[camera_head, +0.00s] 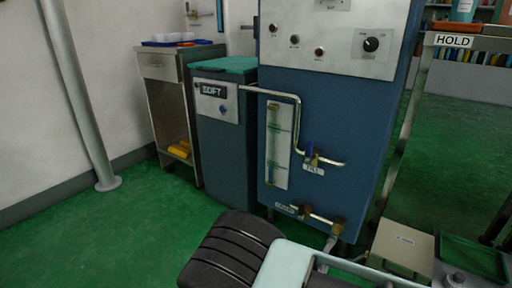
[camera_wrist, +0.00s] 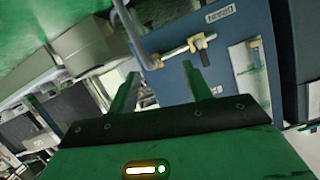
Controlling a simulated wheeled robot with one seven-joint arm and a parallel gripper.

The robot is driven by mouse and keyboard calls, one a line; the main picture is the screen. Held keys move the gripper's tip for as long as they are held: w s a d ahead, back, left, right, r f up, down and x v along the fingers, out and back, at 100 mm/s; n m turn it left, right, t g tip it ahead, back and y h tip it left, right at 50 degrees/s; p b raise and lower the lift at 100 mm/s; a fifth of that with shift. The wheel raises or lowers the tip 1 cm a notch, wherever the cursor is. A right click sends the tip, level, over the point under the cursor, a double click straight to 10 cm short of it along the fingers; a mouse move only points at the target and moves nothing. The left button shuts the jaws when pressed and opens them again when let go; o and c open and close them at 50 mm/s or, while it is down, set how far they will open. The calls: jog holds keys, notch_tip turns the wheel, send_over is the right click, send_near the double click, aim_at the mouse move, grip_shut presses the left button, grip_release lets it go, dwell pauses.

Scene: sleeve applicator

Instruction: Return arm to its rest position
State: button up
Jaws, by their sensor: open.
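My gripper (camera_wrist: 160,88) shows in the wrist view with its two fingers apart and nothing between them. Beyond the fingers is the lower part of a blue machine cabinet (camera_wrist: 235,50) with a brass valve (camera_wrist: 190,46) and a label. In the head view my arm reaches in from the bottom edge, in front of the blue cabinet (camera_head: 330,120). The gripper's fingers cannot be made out in the head view.
A smaller blue cabinet with a green lid (camera_head: 225,66) and a grey side table (camera_head: 165,70) stand at the left. A vertical pipe (camera_head: 85,110) is by the wall. A beige box (camera_head: 402,246) stands at the lower right. Green floor (camera_head: 90,230) is clear at the left.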

jog(key=s+a+r+n+g+y+p, duration=0.25)
jog(key=a+r+y, duration=0.2)
jog(key=r, duration=0.45)
jog(key=s+a+r+n+g+y+p, duration=0.1)
jog(key=s+a+r+n+g+y, duration=0.3)
jog(key=r, duration=0.4)
jog(key=s+a+r+n+g+y+p, duration=0.1)
jog(key=s+a+r+g+y, duration=0.15)
jog(key=a+r, duration=0.45)
jog(key=s+d+r+n+g+h+p, duration=0.3)
jog(key=s+d+r+n, duration=0.6)
jog(key=s+d+r, duration=0.7)
notch_tip(320, 180, up, 39)
jog(key=w+d+p, duration=0.1)
jog(key=p, duration=3.7)
jog(key=shift+w, duration=0.15)
